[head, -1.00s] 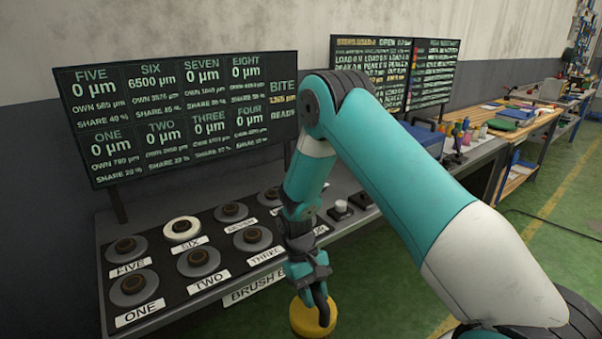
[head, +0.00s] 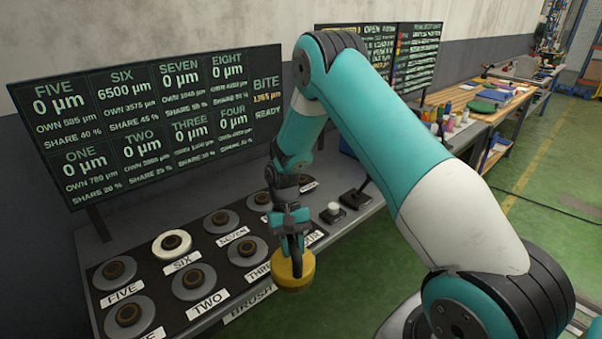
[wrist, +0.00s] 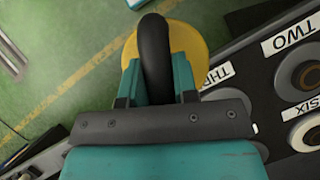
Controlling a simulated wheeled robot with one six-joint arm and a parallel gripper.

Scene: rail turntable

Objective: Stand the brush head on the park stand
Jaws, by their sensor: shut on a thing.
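The brush head is a round yellow disc (head: 295,271) with a dark arched handle (head: 298,262). My gripper (head: 292,232) is shut on the handle and holds the brush head at the bench's front edge, near the THREE label. In the wrist view the yellow disc (wrist: 195,45) hangs below the dark handle (wrist: 155,50), between my fingers, partly over green floor. I cannot tell which fixture is the park stand; a small black stand with a white top (head: 333,210) sits on the bench to the right.
Numbered grey pads fill the bench (head: 228,307); SIX carries a white ring (head: 172,243). A large display (head: 150,120) stands behind them. To the right, another bench holds coloured items (head: 445,118). Green floor (head: 400,240) is open in front.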

